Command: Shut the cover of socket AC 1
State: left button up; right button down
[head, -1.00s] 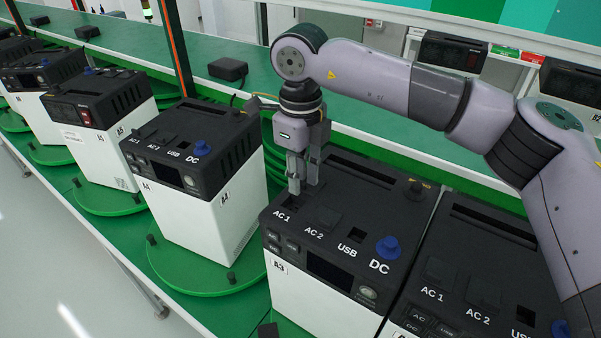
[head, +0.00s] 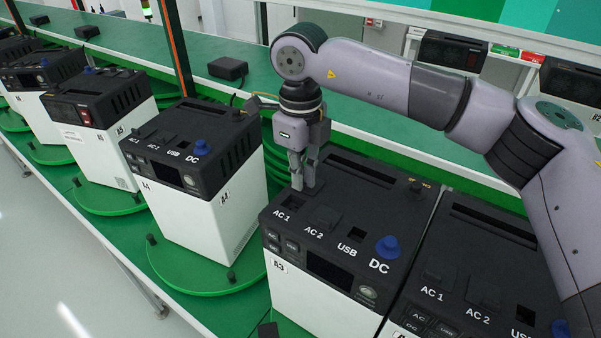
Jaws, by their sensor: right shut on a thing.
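Unit A3 (head: 300,302) is a white box with a black top at the front centre. Its top carries the labels AC 1, AC 2, USB and DC. My right gripper (head: 303,186) points straight down over the AC 1 socket, just behind the AC 1 label (head: 281,216). Its fingers are close together, shut on the small black AC 1 cover, which they mostly hide. I cannot tell the cover's exact angle. The AC 2 cover (head: 326,215) lies to the right of the fingers and looks flat. My left gripper is not in view.
A blue DC cap (head: 388,246) stands up on A3. Unit A4 (head: 205,222) stands to the left on a green turntable (head: 190,280), and another unit (head: 470,265) stands close on the right. A black box (head: 228,68) sits on the green bench behind.

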aim_at(282, 208)
jog(key=shift+s+a+f, duration=0.1)
jog(key=shift+s+a, duration=0.05)
jog(key=shift+s, duration=0.05)
jog(key=s+a+b, duration=0.1)
jog(key=s+b, duration=0.1)
jog(key=s+a+b, duration=0.1)
jog(key=s+b, duration=0.1)
jog(key=shift+a, duration=0.4)
jog(key=shift+s+a, duration=0.1)
jog(key=shift+s, duration=0.15)
jog(key=shift+w, duration=0.15)
jog(key=c, duration=1.8)
grip_release()
jog(key=shift+s, duration=0.2)
jog(key=shift+o, duration=0.2)
jog(key=shift+w, duration=0.1)
jog(key=shift+r, duration=0.2)
notch_tip(282, 208, up, 12)
